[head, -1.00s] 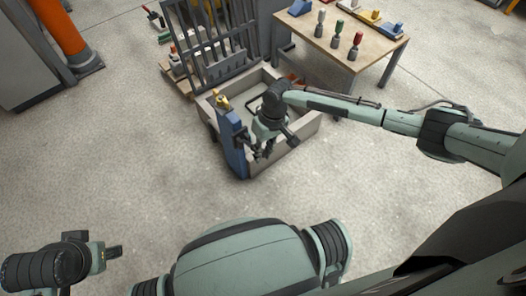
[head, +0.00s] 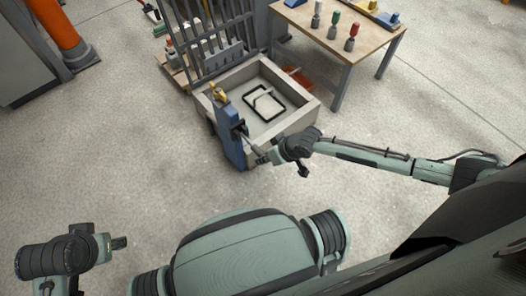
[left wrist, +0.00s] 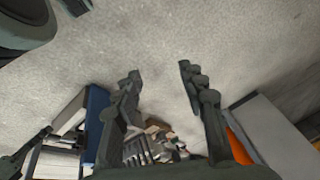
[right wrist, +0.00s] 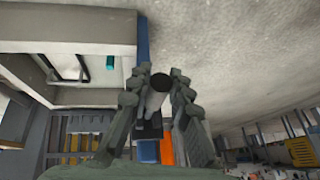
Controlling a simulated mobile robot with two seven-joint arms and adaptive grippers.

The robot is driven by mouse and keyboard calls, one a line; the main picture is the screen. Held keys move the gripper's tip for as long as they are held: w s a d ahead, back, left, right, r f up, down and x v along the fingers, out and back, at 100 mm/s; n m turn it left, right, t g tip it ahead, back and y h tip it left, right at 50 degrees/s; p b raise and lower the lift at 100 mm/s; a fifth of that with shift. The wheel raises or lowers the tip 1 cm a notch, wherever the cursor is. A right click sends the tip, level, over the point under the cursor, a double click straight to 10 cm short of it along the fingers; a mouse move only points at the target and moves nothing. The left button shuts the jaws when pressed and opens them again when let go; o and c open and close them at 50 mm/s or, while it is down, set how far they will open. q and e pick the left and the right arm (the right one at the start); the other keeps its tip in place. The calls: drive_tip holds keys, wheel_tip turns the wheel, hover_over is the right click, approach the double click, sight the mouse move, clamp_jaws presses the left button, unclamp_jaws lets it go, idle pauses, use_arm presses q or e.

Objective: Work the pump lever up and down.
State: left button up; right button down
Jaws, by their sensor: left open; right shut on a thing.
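The blue pump post (head: 232,142) stands at the near left corner of the mould, with a yellow fitting (head: 218,93) on top. The pump lever (head: 251,144) juts from its side toward the lower right. My right gripper (head: 264,156) is shut on the lever's outer end. In the right wrist view the lever's dark round end (right wrist: 159,82) shows between the two fingers (right wrist: 159,70). My left gripper (head: 120,243) is open and empty, away from the pump at the lower left. Its spread fingers show in the left wrist view (left wrist: 158,72).
The pale mould (head: 300,118) holds a black frame (head: 282,101) with a light block. A barred grey panel (head: 212,40) rises behind it. A wooden table (head: 345,45) with colored-top tools stands at the upper right. The floor in front is clear.

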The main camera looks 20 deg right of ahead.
wheel_tip(320, 180, down, 2)
drive_tip(key=shift+f+t+b, duration=0.1)
drive_tip(key=shift+t+b, duration=0.55)
drive_tip(key=shift+t, duration=0.05)
use_arm(q)
drive_tip(key=w+d+r+m+t+h+b, duration=0.2)
drive_tip(key=w+d+r+t+h+b, duration=0.25)
drive_tip(key=w+d+r+t, duration=0.75)
drive_tip(key=s+d+r+t+h+b, duration=0.1)
drive_tip(key=d+r+t+h+b, duration=0.2)
drive_tip(key=r, duration=1.4)
drive_tip(key=shift+s+d+r+t+h, duration=0.15)
drive_tip(key=shift+d+r+t+h, duration=0.2)
drive_tip(key=shift+d+t+h, duration=1.1)
use_arm(e)
drive_tip(key=shift+w+a+f+n+t+y, duration=0.1)
drive_tip(key=shift+w+f+t+y, duration=0.25)
drive_tip(key=shift+f+t, duration=0.4)
drive_tip(key=shift+w+a+f+n+t+y, duration=0.1)
drive_tip(key=shift+w+f+t+y, duration=0.3)
drive_tip(key=shift+f+t, duration=0.35)
drive_tip(key=shift+w+a+f+n+t+y, duration=0.1)
drive_tip(key=shift+w+f+t+y, duration=0.1)
drive_tip(key=shift+f+t+y, duration=0.5)
